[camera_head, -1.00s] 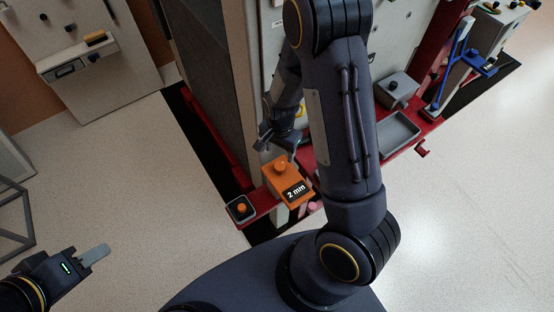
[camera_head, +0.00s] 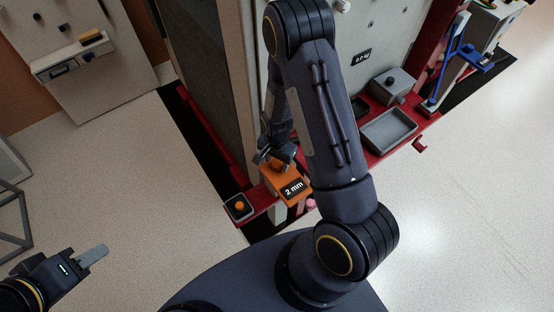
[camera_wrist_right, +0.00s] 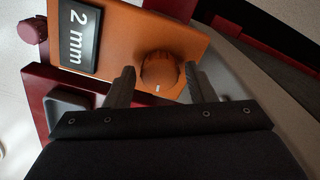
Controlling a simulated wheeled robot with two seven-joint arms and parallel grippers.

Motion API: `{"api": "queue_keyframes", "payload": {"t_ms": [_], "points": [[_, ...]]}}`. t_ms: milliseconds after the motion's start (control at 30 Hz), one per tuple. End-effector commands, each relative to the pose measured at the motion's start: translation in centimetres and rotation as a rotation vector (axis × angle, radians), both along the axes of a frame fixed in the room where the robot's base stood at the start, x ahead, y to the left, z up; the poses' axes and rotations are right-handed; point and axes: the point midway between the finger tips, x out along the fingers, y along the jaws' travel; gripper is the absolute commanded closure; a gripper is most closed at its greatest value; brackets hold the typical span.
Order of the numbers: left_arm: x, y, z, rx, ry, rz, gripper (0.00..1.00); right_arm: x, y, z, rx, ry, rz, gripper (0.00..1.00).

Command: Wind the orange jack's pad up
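The orange jack (camera_head: 290,190) sits at the near end of the red base frame, its label reading "2 mm". In the right wrist view the jack (camera_wrist_right: 120,25) shows a round orange knob (camera_wrist_right: 160,70) with a white mark. My right gripper (camera_wrist_right: 160,74) is open, one finger on each side of the knob, with small gaps visible. In the head view my right gripper (camera_head: 272,157) is at the knob and partly covers it. I cannot make out the jack's pad. My left gripper (camera_head: 92,256) is far from the jack at lower left; its fingers look like one piece.
A small box with an orange button (camera_head: 239,206) is left of the jack. A grey tray (camera_head: 389,131) and a grey box (camera_head: 393,86) are on the red frame at right. A blue lever device (camera_head: 455,55) is further right. Open floor lies on both sides.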

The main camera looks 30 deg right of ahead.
Motion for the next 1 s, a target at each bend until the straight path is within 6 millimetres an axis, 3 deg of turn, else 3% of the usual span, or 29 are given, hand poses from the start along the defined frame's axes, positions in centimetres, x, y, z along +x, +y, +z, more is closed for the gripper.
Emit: {"api": "queue_keyframes", "payload": {"t_ms": [33,267,667,1000], "points": [[0.0,0.0,0.0,0.0,0.0,0.0,0.64,0.0,0.0,0.0,0.0,0.0,0.0,0.57],[0.0,0.0,0.0,0.0,0.0,0.0,0.64,0.0,0.0,0.0,0.0,0.0,0.0,0.86],[0.0,0.0,-0.7,0.0,0.0,0.0,0.64,0.0,0.0,-0.1,0.001,0.001,0.083,0.86],[0.0,0.0,-2.3,0.0,0.0,0.0,0.64,0.0,0.0,-0.2,0.002,-0.001,0.355,0.86]]}}
